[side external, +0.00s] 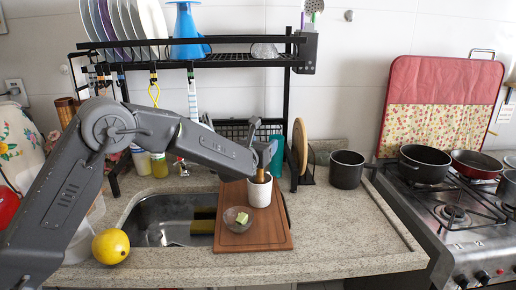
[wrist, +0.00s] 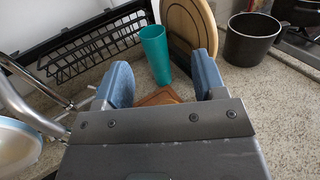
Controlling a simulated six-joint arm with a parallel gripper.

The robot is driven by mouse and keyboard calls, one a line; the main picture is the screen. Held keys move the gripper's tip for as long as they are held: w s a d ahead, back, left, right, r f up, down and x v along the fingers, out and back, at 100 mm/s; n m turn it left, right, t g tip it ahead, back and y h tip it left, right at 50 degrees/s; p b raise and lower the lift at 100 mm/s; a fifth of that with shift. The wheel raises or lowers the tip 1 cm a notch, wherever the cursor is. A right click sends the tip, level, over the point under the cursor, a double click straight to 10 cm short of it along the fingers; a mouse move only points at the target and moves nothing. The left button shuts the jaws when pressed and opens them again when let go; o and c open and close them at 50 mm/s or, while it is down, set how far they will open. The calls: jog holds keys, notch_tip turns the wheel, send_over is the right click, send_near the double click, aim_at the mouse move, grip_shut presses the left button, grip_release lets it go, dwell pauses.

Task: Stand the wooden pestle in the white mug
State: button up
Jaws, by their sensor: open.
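The white mug (side external: 259,194) stands upright on a wooden board beside the sink, in the side view. The brown wooden pestle (side external: 260,176) is inside it, its upper part sticking up above the rim. Its lower end is hidden by the mug wall. My gripper (side external: 265,152) is just above the pestle's top, close to it; I cannot tell whether they touch. In the wrist view my gripper (wrist: 163,72) shows two blue fingers spread apart with nothing seen between them. The mug and pestle do not show in the wrist view.
The wooden board (side external: 275,236) also bears a glass bowl (side external: 238,219) with a green piece. The sink (side external: 165,222) is left. A teal cup (side external: 276,157), round wooden board (side external: 300,146) and dark pot (side external: 346,169) stand behind and right. A black rack (side external: 288,110) rises behind. The right counter is clear.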

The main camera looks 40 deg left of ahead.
jog(key=v, duration=1.3)
jog(key=shift+s, duration=0.3)
jog(key=shift+d, duration=0.1)
jog(key=s+a+n+g+y, duration=0.3)
jog(key=s+a+n+g, duration=0.15)
jog(key=s+n, duration=0.5)
jog(key=s+a+n+g+y, duration=0.2)
jog(key=s+a+n+g, duration=0.3)
jog(key=s+n, duration=0.5)
jog(key=s+d+r+n+g+h, duration=0.2)
jog(key=s+d+n+h, duration=0.7)
jog(key=d+n, duration=0.4)
jog(key=shift+s+h, duration=0.3)
jog(key=shift+s, duration=0.4)
jog(key=shift+r+n, duration=0.1)
jog(key=shift+n, duration=0.15)
